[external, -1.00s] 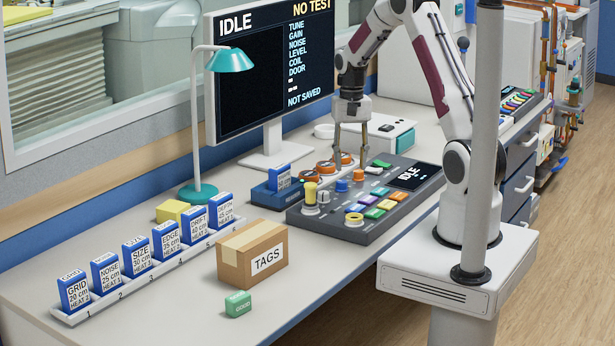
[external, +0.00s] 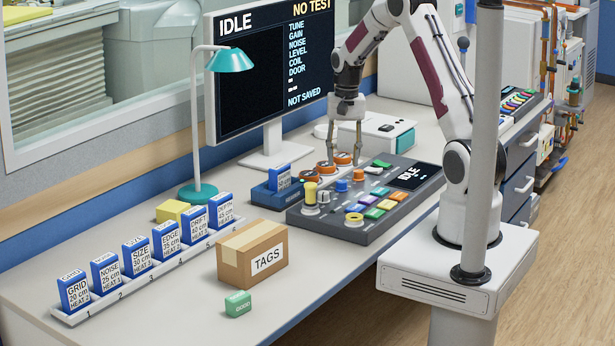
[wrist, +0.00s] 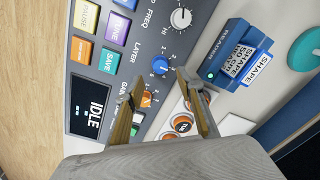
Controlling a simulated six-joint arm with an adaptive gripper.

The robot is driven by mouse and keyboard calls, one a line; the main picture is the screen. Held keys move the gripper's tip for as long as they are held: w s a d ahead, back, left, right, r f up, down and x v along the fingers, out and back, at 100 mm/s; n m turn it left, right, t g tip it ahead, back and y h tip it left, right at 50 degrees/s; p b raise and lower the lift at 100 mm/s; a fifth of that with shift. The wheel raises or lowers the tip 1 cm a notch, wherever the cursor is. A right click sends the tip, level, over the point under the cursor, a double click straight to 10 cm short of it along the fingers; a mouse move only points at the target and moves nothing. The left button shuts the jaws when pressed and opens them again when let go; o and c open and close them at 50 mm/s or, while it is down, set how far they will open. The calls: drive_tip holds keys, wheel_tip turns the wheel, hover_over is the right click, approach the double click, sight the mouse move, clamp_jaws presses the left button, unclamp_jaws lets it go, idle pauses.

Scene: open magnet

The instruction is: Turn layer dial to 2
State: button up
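The layer dial is a blue knob (wrist: 160,65) beside the word LAYER in the wrist view. It also shows as a small blue knob on the grey console (external: 341,186) in the external view. Its pointer and exact setting are too small to read surely. My gripper (wrist: 160,78) is open and empty, its two fingers apart, with the tips near the blue dial in the picture. In the external view my gripper (external: 345,163) hangs above the back part of the console, behind the blue dial. I see no contact with the dial.
An orange knob (wrist: 147,99) sits close to the blue dial. Round orange buttons (wrist: 182,124) lie beside the console. The blue reader with a SHAPE card (wrist: 240,60) stands nearby. The monitor (external: 270,70) reads IDLE. Coloured buttons (external: 373,201) fill the console front.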

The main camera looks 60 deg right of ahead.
sight(342, 181)
drive_tip(key=shift+w+a+f, duration=0.1)
drive_tip(key=shift+f, duration=3.3)
clamp_jaws()
